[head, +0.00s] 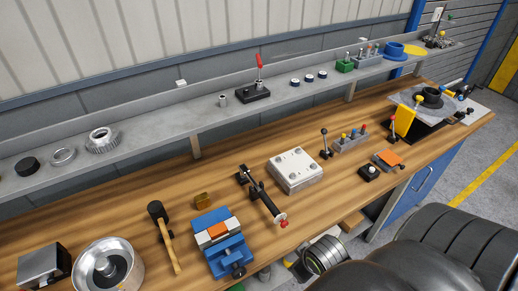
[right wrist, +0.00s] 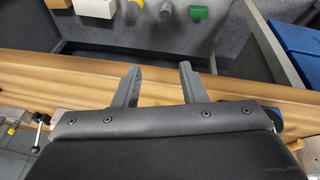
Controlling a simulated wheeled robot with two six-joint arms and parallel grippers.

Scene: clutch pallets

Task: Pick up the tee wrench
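I cannot identify the tee wrench with certainty. In the head view, a long black tool with a red end (head: 266,201) lies on the wooden bench, left of a pale square block. An upright black lever with a ball top (head: 325,142) stands behind that block's right side. In the right wrist view, a metal bar with a dark ball end (right wrist: 41,129) shows at the left edge. My right gripper (right wrist: 157,84) is open, with its two grey fingers apart and nothing between them, in front of a wooden edge. My left gripper is not in view.
The wooden bench (head: 115,226) also holds a blue vise (head: 222,255), a mallet (head: 168,238), a metal bowl (head: 139,268) and the pale block (head: 296,170). A grey shelf (head: 200,117) with small parts runs behind. A green cylinder (right wrist: 199,13) lies beyond my right fingers.

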